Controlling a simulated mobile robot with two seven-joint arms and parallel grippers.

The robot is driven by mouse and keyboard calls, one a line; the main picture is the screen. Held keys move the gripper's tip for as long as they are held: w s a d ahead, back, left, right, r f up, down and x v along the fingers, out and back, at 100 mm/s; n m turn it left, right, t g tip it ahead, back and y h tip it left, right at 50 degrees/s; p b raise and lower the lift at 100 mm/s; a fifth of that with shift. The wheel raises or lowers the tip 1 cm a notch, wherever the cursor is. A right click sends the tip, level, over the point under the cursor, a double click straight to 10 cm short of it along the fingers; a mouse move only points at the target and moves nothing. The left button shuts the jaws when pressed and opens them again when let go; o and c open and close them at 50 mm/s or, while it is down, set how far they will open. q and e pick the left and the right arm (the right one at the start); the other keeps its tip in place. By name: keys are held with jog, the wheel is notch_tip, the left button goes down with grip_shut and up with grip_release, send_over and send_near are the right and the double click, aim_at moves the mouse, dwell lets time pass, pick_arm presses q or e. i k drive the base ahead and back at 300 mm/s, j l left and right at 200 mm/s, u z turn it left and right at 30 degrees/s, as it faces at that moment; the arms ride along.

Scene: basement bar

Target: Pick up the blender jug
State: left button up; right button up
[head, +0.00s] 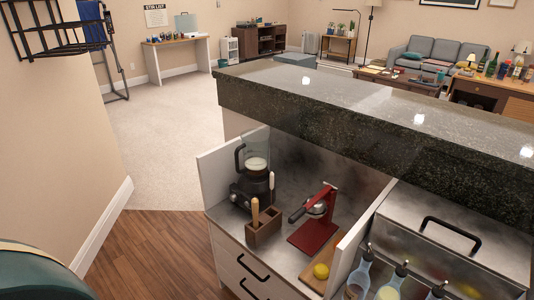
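The blender jug (257,152) is clear with a black handle on its left side. It stands upright on a black blender base (252,188), at the back left of the bar's inner counter (278,262). A white side panel (221,164) stands to its left and the raised dark stone bar top (340,126) runs above and behind it. Neither of my grippers is in the head view, so their state is hidden.
A wooden holder (265,230) with upright handled tools stands in front of the blender. A red press (315,225) stands to its right, near a lemon (321,271) on a board. Squeeze bottles (393,284) stand at bottom right. Open wooden floor (160,253) lies to the left.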

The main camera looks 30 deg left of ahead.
aim_at(255, 146)
jog(key=u, duration=0.95)
jog(key=i+j, duration=0.1)
jog(key=j, duration=0.3)
jog(key=i+j, duration=0.1)
jog(key=j, duration=0.65)
jog(key=j+z, duration=0.15)
jog(key=z, duration=0.2)
jog(key=i+j+z, duration=0.1)
jog(key=j+z, duration=0.25)
jog(key=z, duration=0.35)
